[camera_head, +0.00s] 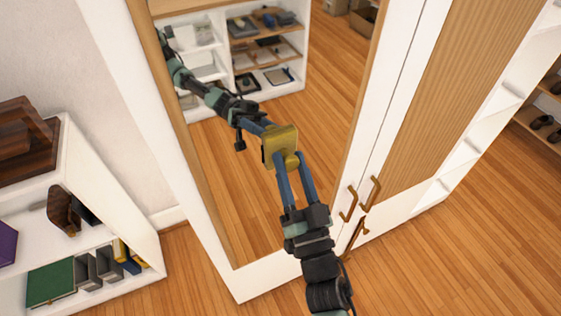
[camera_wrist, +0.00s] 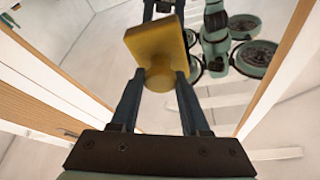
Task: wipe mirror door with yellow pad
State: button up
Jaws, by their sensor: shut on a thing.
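The mirror door (camera_head: 325,120) is a tall mirror in a wooden inner frame on a white wardrobe, near the middle of the head view. My gripper (camera_head: 290,162) is shut on the knob of the yellow pad (camera_head: 282,140) in front of the mirror. The pad's flat face is turned toward the glass, and its reflection meets it there. I cannot tell for sure whether it touches. In the wrist view the blue fingers (camera_wrist: 160,85) hold the pad's round knob, and the yellow pad (camera_wrist: 157,42) spreads beyond them, close to its reflection.
Brass handles (camera_head: 348,203) stick out at the mirror door's right edge, beside a wood-panelled door (camera_head: 450,90). A low white shelf (camera_head: 140,215) with books and boxes stands on the left. The wooden floor (camera_head: 430,265) at the lower right is clear.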

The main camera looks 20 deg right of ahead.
jog(key=shift+d, duration=0.45)
jog(key=shift+w+d+p, duration=0.1)
jog(key=shift+w+p, duration=0.05)
jog(key=shift+p, duration=0.2)
jog(key=shift+a+f+b, duration=0.1)
jog(key=shift+a+b, duration=0.45)
jog(key=shift+a, duration=0.65)
jog(key=shift+a+b, duration=0.3)
jog(key=shift+a, duration=0.65)
jog(key=shift+r, duration=0.2)
jog(key=shift+s+f, duration=0.1)
jog(key=shift+s, duration=0.45)
send_near(269, 151)
jog(key=shift+d+r+p, duration=0.25)
jog(key=shift+d+r, duration=0.05)
jog(key=shift+r, duration=0.2)
jog(key=shift+d+r+p, duration=0.2)
jog(key=shift+d+r, duration=0.1)
jog(key=shift+r, duration=0.2)
